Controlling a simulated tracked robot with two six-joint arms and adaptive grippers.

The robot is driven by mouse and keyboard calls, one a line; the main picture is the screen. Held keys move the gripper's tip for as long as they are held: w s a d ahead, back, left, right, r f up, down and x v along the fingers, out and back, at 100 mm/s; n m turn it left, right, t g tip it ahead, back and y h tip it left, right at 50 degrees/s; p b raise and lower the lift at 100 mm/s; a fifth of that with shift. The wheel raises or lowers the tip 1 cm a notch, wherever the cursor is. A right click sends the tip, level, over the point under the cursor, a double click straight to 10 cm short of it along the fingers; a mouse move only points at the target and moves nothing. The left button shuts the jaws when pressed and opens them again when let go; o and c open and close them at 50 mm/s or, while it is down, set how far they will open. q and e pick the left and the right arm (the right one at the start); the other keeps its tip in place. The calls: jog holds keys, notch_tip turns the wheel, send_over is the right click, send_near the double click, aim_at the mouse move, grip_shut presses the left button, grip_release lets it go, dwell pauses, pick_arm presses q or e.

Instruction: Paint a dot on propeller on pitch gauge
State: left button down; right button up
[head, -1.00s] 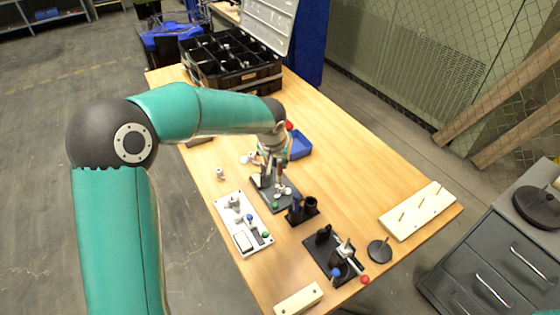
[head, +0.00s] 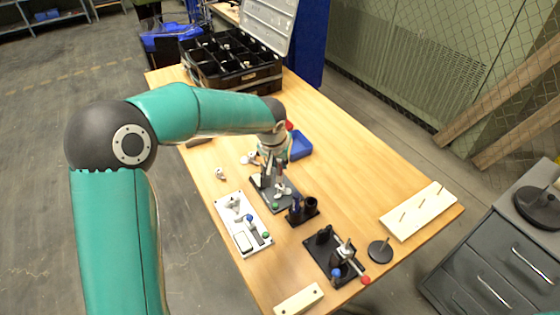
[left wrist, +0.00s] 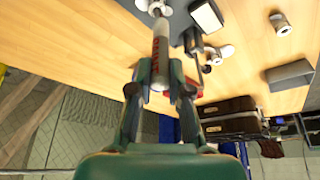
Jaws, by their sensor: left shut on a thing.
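My left gripper (head: 274,168) is shut on a slim paint marker (left wrist: 161,45), grey-white with red lettering. In the left wrist view the gripper (left wrist: 158,88) holds the marker with its tip toward the top edge. A small whitish part, which looks like the propeller (head: 283,191), sits on a dark base plate (head: 262,191) below the gripper, apparently the pitch gauge. In the left wrist view the propeller is cut off at the top, by the marker tip. I cannot tell whether the tip touches it. My right gripper is not in view.
A white panel (head: 229,213) with blue and green knobs lies left of the dark base. A black holder (head: 306,213), a black fixture (head: 320,262) and a pegged board (head: 400,224) stand to the right. A blue bin (head: 301,146) and a black case (head: 258,82) are behind.

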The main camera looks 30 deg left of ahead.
pick_arm(q)
jog(key=shift+s+f, duration=0.1)
jog(key=shift+f, duration=0.05)
dwell(0.4)
jog(key=shift+r+p, duration=1.6)
jog(key=shift+r, duration=1)
